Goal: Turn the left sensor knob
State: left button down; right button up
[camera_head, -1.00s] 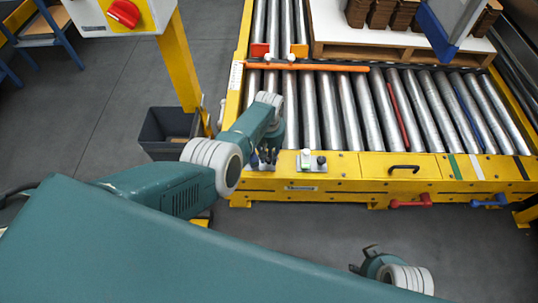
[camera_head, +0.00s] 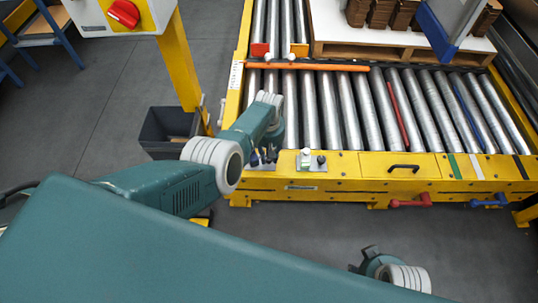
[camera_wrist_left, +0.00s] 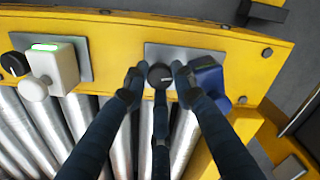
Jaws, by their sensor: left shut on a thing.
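The left sensor, a dark blue block (camera_wrist_left: 207,82) on a grey plate, sits on the yellow conveyor frame. Its round black knob (camera_wrist_left: 160,75) has a pale line on its face. My left gripper (camera_wrist_left: 158,84) has its dark fingers around this knob and is shut on it. In the head view my left gripper (camera_head: 264,157) is small and partly hides the left sensor. The other sensor is a white block (camera_wrist_left: 52,66) with a lit green strip and its own black knob (camera_wrist_left: 14,64). My right gripper (camera_head: 364,262) shows only as dark parts low in the head view.
The roller conveyor (camera_head: 350,110) lies behind the frame, with a pallet (camera_head: 400,45) of brown stacks on it. A black bin (camera_head: 168,130) and a yellow post (camera_head: 182,65) with a red switch (camera_head: 124,13) stand to the left. Red and blue handles (camera_head: 410,201) stick out in front.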

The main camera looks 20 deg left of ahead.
pick_arm(q)
jog(key=c, duration=1.4)
grip_release()
jog(key=shift+a+r, duration=0.1)
jog(key=shift+r, duration=3.9)
